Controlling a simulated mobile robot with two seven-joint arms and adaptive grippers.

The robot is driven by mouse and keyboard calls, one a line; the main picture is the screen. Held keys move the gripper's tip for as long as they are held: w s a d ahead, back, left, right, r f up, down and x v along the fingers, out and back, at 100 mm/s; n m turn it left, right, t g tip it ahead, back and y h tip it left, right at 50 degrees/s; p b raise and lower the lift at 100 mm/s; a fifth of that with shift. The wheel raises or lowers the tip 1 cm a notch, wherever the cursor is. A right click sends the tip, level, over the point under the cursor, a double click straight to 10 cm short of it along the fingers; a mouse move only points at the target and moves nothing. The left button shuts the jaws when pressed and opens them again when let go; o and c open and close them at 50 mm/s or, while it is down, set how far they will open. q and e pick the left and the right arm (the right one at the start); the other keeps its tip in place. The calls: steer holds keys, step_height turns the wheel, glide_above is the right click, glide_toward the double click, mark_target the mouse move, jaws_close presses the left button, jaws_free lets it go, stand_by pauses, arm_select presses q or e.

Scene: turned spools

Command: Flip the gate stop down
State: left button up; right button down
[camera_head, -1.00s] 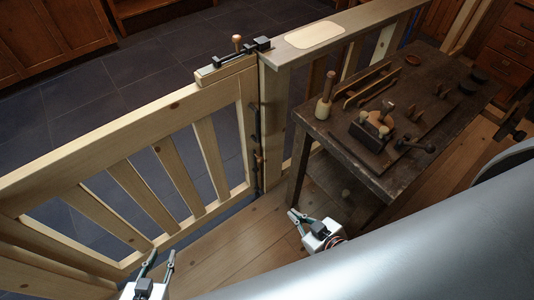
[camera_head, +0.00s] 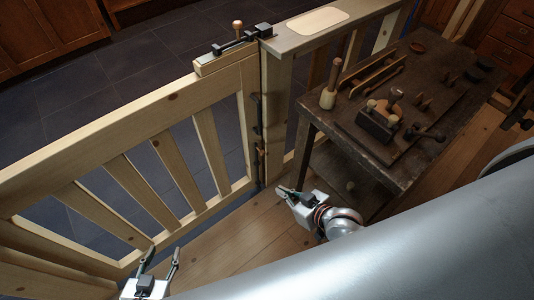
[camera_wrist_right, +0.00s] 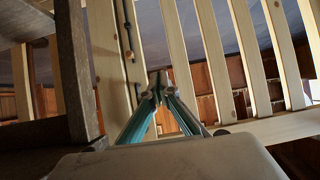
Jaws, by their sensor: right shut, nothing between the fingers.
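The pale wooden gate (camera_head: 120,120) stands against its post (camera_head: 275,110). A black bolt (camera_head: 240,40) with a wooden knob (camera_head: 237,26) lies on the block at the gate's top end. A dark vertical rod with small fittings (camera_head: 257,140) runs down the gap between gate and post. It also shows in the right wrist view (camera_wrist_right: 127,35), with a light knob near its lower end; I cannot tell which part is the gate stop. My right gripper (camera_head: 281,190) is shut and empty, apart from the post, low in front of it. My left gripper (camera_head: 161,252) is open and empty before the gate.
A dark workbench (camera_head: 325,125) with a mallet (camera_head: 331,85), a plane (camera_head: 378,120) and several turned pieces stands right of the post. A capped rail (camera_head: 300,38) runs back from the post. Bare floorboards (camera_head: 240,230) lie between my grippers.

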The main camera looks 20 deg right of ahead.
steer(key=w+d+f+b, duration=0.2)
steer(key=w+d+f, duration=0.1)
steer(key=w, duration=0.5)
steer(key=w+d+f+m+b, duration=0.1)
steer(key=w+d+f+b, duration=0.1)
steer(key=w, duration=0.6)
steer(key=shift+w+d+f+y+b, duration=0.3)
steer(key=shift+d+f, duration=0.25)
steer(key=shift+d, duration=0.3)
